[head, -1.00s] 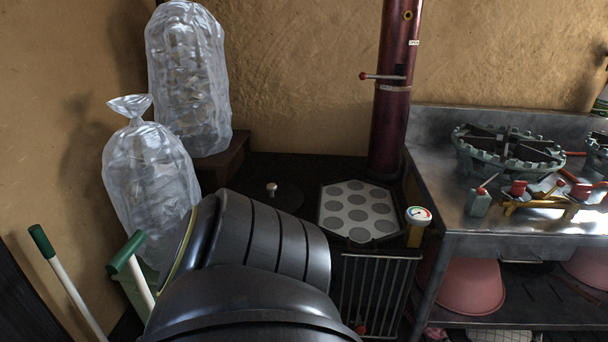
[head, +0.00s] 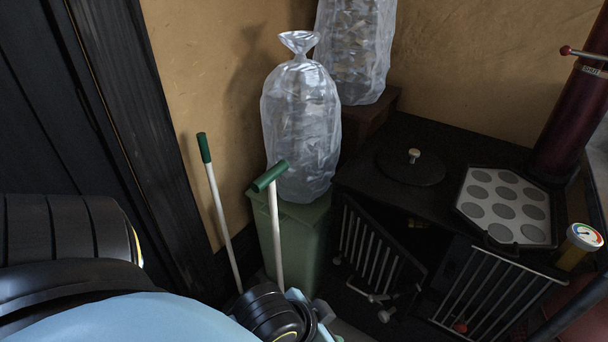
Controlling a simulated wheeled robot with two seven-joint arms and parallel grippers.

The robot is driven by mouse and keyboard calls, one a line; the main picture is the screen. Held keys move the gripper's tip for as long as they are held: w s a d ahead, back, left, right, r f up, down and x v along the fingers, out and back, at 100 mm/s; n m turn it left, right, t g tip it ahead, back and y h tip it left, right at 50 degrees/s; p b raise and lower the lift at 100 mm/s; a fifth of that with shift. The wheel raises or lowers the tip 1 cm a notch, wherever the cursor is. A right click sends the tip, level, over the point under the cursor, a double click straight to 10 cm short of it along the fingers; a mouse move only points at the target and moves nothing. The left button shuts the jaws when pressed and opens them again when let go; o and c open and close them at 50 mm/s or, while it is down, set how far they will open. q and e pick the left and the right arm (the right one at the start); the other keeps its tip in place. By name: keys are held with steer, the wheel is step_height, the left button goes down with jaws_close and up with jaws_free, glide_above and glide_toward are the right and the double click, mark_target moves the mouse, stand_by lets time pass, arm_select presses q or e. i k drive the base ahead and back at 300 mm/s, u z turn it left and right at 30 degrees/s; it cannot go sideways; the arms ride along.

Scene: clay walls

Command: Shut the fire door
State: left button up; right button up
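The dark stove (head: 440,150) stands against the clay wall. Its front has two black panels with pale bars. The left barred panel (head: 376,246) stands at an angle, with metal knobs low by its edge. The right barred panel (head: 492,290) has a red knob near its bottom. A dark gap shows between them; I cannot tell which panel is the fire door. My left gripper (head: 322,312) is at the bottom centre, left of the stove front and apart from both panels. Its fingers are mostly hidden behind my wrist. My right gripper is not in view.
A green bin (head: 300,235) stands left of the stove, under a clear plastic bag (head: 300,130). Two green-handled poles (head: 222,215) lean near it. A hexagonal pan (head: 508,208) and a round lid (head: 410,168) lie on the stove top. A gauge (head: 582,240) sits at the right.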

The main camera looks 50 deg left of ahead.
mark_target(383, 267)
steer(key=u, duration=0.95)
steer(key=i, duration=0.5)
steer(key=z, duration=0.05)
steer(key=k, duration=1.1)
steer(key=u, duration=0.55)
steer(key=i, duration=0.55)
steer(key=z, duration=0.45)
